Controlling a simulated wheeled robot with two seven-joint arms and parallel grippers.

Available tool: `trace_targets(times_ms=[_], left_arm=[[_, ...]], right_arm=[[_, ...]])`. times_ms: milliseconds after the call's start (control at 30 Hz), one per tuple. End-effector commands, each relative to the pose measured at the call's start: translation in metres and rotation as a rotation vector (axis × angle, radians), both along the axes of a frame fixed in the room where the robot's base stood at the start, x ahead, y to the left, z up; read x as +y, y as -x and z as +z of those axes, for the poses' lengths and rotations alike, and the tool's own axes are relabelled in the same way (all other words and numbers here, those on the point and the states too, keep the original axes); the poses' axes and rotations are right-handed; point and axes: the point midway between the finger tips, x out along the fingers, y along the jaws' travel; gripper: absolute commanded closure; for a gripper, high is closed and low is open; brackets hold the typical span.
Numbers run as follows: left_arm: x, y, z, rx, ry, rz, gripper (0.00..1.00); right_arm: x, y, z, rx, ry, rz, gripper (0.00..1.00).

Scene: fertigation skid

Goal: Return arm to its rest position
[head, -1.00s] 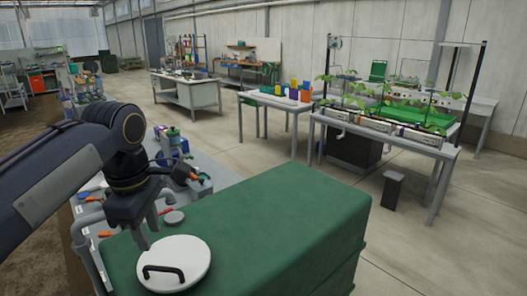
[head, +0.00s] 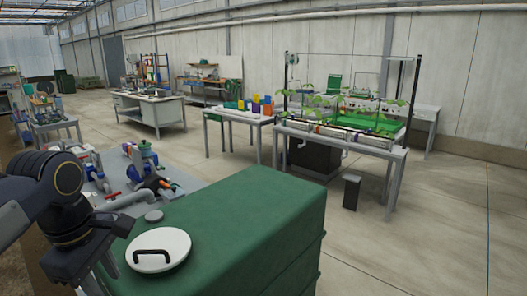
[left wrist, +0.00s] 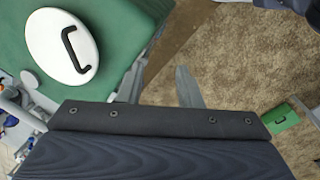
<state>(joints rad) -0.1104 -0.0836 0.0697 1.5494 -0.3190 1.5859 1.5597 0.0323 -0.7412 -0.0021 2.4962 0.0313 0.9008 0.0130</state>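My left arm comes in from the left in the head view. Its gripper (head: 100,272) points down, just left of the white round lid (head: 158,249) with a black handle. In the left wrist view the two grey fingers of my left gripper (left wrist: 161,88) stand apart with nothing between them. Below them shows brown ground, and the lid (left wrist: 50,36) lies off to the upper left, apart from the fingers. My right gripper is in neither view.
The green tank (head: 245,215) fills the near middle, its top carrying the lid. A skid with pipes and valves (head: 130,200) lies behind my left arm. Benches, one with plants (head: 340,145), stand farther back. A green box (left wrist: 283,118) lies on the ground (left wrist: 225,60).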

Motion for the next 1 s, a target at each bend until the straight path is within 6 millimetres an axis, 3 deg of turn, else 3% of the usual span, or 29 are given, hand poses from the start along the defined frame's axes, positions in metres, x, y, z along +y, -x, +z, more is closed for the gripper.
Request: trace_targets(times_ms=[367,633,800,1000], left_arm=[[-0.015,0.055,-0.049,-0.166,0.024,-0.492,0.68],[-0.048,0.114,-0.121,-0.436,-0.062,-1.013,0.68],[-0.061,0.13,-0.147,-0.528,-0.131,-1.173,0.68],[-0.063,0.132,-0.15,-0.542,-0.144,-1.198,0.68]], right_arm=[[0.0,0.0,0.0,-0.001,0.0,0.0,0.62],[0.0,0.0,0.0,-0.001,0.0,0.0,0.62],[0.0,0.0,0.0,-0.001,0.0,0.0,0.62],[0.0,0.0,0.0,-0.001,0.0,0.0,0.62]])
